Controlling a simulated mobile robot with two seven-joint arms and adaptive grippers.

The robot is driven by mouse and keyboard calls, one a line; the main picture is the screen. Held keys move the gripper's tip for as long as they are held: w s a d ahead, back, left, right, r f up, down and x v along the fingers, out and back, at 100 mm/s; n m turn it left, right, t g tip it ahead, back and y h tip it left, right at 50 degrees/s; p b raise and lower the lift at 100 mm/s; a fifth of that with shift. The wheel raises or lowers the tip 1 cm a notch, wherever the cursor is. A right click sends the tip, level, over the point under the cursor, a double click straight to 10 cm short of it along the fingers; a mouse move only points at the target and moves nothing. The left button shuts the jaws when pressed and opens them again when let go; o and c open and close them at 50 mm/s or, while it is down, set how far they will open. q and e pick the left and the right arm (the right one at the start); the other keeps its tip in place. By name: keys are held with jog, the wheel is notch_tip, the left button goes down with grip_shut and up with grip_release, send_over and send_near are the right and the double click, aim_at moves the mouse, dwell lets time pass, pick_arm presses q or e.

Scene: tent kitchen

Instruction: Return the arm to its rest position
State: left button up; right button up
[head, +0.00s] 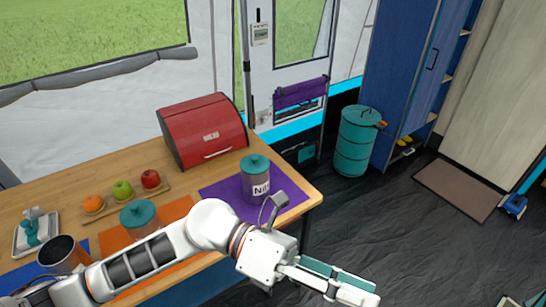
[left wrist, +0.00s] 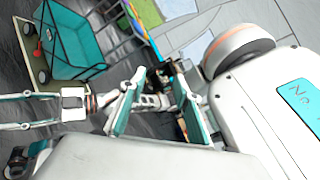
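My left arm comes in from the left in the head view and reaches over the front of the table. Its gripper (head: 352,287) is past the table's right corner, over the dark floor, with nothing seen in it. In the left wrist view the two teal-padded fingers of this gripper (left wrist: 159,75) stand apart, with nothing held between them. My right arm is not in the head view. In the left wrist view a second white gripper (left wrist: 22,110), my right one, shows at the left, with its two fingers apart and nothing visible between them.
The wooden table (head: 311,193) bears a red bread box (head: 203,132), a teal-lidded canister (head: 256,180) on a purple mat (head: 287,184), another canister (head: 140,218), fruit and a metal pot (head: 63,254). A teal barrel (head: 355,145) stands by the blue cabinet (head: 400,75).

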pick_arm(q)
jog(key=w+a+r+n+t+h, duration=0.2)
jog(key=w+n+t+h, duration=0.1)
jog(key=w+n+t, duration=0.5)
jog(key=w+a+r+n+t+h, duration=0.1)
jog(key=w+a+n+t+h, duration=0.1)
jog(key=w+n+t+h, duration=0.5)
jog(key=w+a+f+n+t+y, duration=0.5)
jog(key=a+f+n+t+y, duration=0.55)
jog(key=n, duration=0.65)
jog(key=s+a+f+n+g+y, duration=0.1)
jog(key=a+f+n+y, duration=0.3)
jog(key=f, duration=0.3)
jog(key=a+f+n+g+y, duration=0.1)
jog(key=a+f+n+y, duration=0.35)
jog(key=f, duration=0.25)
jog(key=s+a+f+n+g+y, duration=0.2)
jog(key=s+a+f, duration=0.2)
jog(key=f, duration=0.4)
jog(key=s+a+f+n+g+y, duration=0.2)
jog(key=s+a+f+g, duration=0.1)
jog(key=s+a+f, duration=0.2)
notch_tip(320, 180, down, 3)
jog(key=s, duration=0.2)
jog(key=shift+s+n, duration=0.3)
jog(key=shift+n, duration=0.05)
